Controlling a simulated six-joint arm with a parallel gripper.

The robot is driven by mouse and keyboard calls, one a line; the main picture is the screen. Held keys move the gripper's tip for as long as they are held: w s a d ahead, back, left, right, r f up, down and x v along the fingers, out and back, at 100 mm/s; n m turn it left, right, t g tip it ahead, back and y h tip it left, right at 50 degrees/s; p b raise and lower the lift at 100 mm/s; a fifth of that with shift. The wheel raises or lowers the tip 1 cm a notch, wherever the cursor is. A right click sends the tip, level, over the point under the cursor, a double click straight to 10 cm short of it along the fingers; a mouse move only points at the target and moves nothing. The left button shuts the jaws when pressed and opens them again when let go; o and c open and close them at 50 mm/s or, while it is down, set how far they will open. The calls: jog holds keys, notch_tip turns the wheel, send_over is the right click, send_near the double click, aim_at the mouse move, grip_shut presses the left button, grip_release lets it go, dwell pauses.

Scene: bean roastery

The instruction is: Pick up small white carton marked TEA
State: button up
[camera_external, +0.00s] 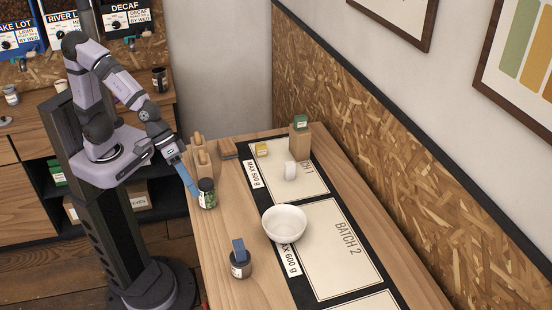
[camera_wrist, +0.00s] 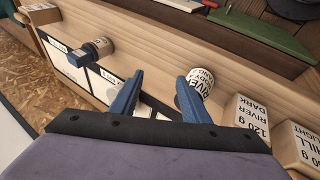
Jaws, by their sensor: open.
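I cannot make out a white carton marked TEA in either view. My gripper (camera_external: 190,184) has blue fingers and is over the table's left edge, close beside a dark-lidded jar with green contents (camera_external: 207,194). In the wrist view my gripper (camera_wrist: 160,76) is open with nothing between its fingers. A white-labelled RIVER jar (camera_wrist: 201,82) is just beyond the right finger, which partly hides it.
A white bowl (camera_external: 284,224) sits mid-table. A dark jar with a blue piece on top (camera_external: 240,264) is near the front. The BATCH 2 field (camera_external: 335,248) is mostly clear.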

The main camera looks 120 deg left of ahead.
jog(key=w+a+r+n+t+y, duration=0.1)
jog(key=w+a+r+n+t, duration=0.1)
jog(key=w+a+n, duration=0.3)
jog(key=m+t+y, duration=0.1)
jog(key=m+y, duration=0.3)
jog(key=y, duration=0.4)
send_near(285, 167)
jog(key=w, duration=0.1)
jog(key=w+a, duration=0.1)
jog(key=w, duration=0.1)
jog(key=w+f, duration=0.1)
jog(key=shift+w+a+f, duration=0.1)
jog(key=shift+w+a, duration=0.15)
jog(key=shift+a, duration=0.15)
jog(key=a+f+m+b, duration=0.1)
jog(key=w+a+f+m+y+b, duration=0.1)
jog(key=shift+a+f, duration=0.35)
jog(key=shift+a, duration=0.05)
jog(key=shift+w+a+f+m, duration=0.1)
jog(key=shift+f+m, duration=0.05)
jog(key=shift+m, duration=0.15)
jog(key=shift+w+a, duration=0.1)
jog(key=shift+p+x, duration=0.55)
jog(key=shift+x, duration=0.85)
jog(key=shift+p+x, duration=0.65)
jog(key=shift+x, duration=1.45)
